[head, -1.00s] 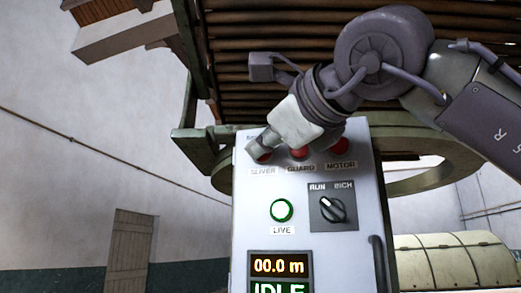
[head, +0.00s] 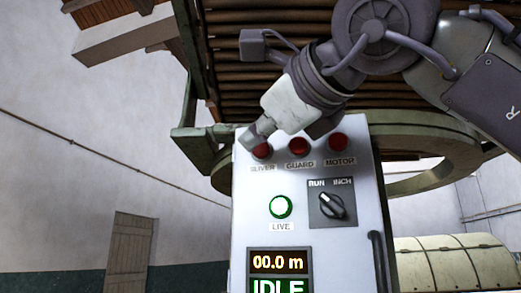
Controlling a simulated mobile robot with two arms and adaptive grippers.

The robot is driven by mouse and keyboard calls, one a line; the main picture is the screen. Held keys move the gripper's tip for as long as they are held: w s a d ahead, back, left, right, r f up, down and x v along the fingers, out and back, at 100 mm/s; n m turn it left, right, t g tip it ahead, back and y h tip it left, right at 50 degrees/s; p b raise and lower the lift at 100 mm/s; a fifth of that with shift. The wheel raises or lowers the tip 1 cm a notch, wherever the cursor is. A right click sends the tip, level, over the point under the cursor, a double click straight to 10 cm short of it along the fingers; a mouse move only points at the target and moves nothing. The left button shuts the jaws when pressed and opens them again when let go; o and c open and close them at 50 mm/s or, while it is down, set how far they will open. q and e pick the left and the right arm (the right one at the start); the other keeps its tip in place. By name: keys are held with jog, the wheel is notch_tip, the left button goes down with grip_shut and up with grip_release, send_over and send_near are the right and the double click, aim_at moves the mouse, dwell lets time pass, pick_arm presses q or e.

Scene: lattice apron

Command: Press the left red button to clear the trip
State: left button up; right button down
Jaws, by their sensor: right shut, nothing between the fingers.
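The left red button (head: 262,151), labelled SLIVER, sits at the upper left of the white control panel (head: 345,255). My right gripper (head: 249,141) is shut and empty. Its tip is at the upper left of that button and covers part of it; I cannot tell whether it touches. The middle red button (head: 298,146), labelled GUARD, and the right red button (head: 338,142), labelled MOTOR, are both in clear view. My left gripper is not in view.
Below the buttons are a green-ringed LIVE lamp (head: 281,207), a RUN/INCH knob (head: 331,205) and a display (head: 279,275) reading 00.0 m and IDLE. A dark handle (head: 379,262) is at the panel's right. A green curved frame (head: 430,128) stands behind.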

jog(key=s, duration=0.2)
jog(key=s+a, duration=0.1)
jog(key=s, duration=0.1)
jog(key=shift+a+b, duration=0.2)
jog(key=shift+b, duration=0.15)
jog(key=shift+w, duration=0.1)
dwell(0.5)
